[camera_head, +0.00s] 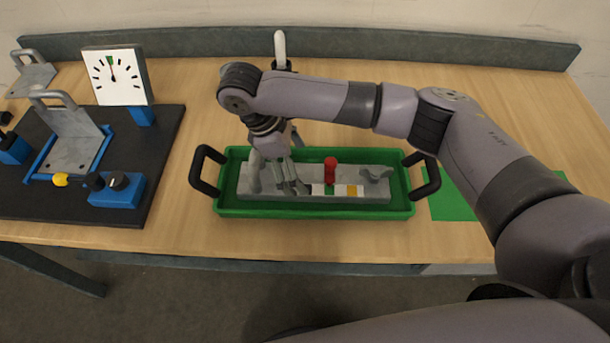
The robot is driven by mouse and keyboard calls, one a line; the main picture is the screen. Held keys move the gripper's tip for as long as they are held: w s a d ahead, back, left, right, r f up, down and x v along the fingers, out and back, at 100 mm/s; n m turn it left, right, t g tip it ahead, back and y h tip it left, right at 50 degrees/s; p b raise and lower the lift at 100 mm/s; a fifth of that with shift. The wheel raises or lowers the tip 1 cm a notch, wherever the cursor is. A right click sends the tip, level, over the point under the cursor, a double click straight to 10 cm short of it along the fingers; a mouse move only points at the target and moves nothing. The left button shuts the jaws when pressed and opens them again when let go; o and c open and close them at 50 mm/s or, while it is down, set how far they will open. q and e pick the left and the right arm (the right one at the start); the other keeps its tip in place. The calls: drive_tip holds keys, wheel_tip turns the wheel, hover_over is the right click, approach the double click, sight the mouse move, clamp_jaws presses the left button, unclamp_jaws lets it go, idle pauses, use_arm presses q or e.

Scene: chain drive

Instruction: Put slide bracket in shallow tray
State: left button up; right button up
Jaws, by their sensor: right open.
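The shallow tray (240,210) is green with two black handles and sits at the middle of the table near its front edge. A long grey bar-shaped part, which looks like the slide bracket (310,195), lies inside the tray. My left gripper is not in view.
A black board (165,130) at the left bears a grey handled plate (75,145), a white dial (113,75) and blue blocks. Another handled plate (35,75) stands behind. A green mat (455,205) lies right of the tray. A white-topped lever (280,47) stands behind my arm.

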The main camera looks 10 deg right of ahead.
drive_tip(key=v, duration=0.7)
drive_tip(key=shift+a, duration=0.1)
